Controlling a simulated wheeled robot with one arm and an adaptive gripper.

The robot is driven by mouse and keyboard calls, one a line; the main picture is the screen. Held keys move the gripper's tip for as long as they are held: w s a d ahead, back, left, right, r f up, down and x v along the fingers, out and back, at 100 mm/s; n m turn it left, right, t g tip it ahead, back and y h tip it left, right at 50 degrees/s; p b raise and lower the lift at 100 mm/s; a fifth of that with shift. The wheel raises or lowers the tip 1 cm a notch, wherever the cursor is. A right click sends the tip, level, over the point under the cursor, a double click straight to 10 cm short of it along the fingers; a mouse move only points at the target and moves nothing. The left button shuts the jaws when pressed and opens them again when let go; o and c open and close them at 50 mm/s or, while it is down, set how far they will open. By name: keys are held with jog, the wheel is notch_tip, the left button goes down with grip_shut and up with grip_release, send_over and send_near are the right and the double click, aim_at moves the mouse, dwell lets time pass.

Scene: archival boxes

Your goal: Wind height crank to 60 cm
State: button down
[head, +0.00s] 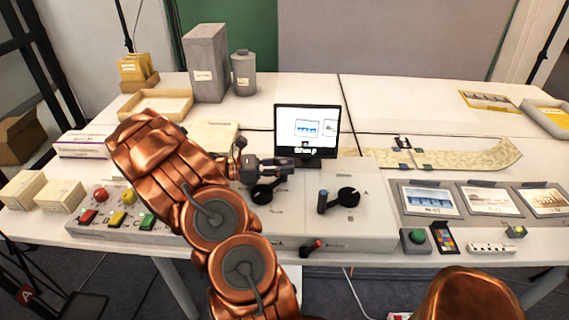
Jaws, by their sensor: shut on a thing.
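Two black cranks lie on top of the pale control box (365,230) in the middle of the table. The left crank (262,194) has a round hub, and its arm reaches up and right under my gripper (281,166). My gripper is shut on the handle of the left crank; the fingers hide most of that handle. The right crank (345,197) stands free, with its blue-grey handle to the left of its hub. The labels by the cranks are too small to read, so I cannot tell which sets height, nor any reading in centimetres.
A small monitor (307,127) stands just behind my gripper. A red knob (313,245) juts from the box's front. Red, yellow and green buttons (117,219) sit left of my copper arm. A tall grey box (206,62) and a grey canister (243,73) stand behind.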

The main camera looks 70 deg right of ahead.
jog(key=shift+a, duration=0.1)
jog(key=c, duration=1)
grip_release()
jog(key=v, duration=1.2)
jog(key=shift+s+a+r, duration=0.1)
jog(key=shift+a+r, duration=0.1)
jog(key=shift+r, duration=0.1)
jog(key=s+a+r+m+t+y+p, duration=0.4)
jog(key=a+r, duration=0.4)
jog(key=a, duration=0.4)
jog(key=s+a+r+t+y+p, duration=0.1)
jog(key=s+a+t, duration=0.1)
jog(key=a, duration=0.6)
jog(key=s+a+r+m+t+y+p, duration=0.1)
jog(key=s+a+t+y+p, duration=0.1)
jog(key=a, duration=0.7)
jog(key=s+a+r+t+y+p, duration=0.1)
jog(key=s+a+t, duration=0.3)
jog(key=a, duration=0.5)
jog(key=shift+s+r+m+t+p, duration=0.1)
jog(key=shift+r+m+t+p, duration=0.35)
jog(key=shift+t+p, duration=0.45)
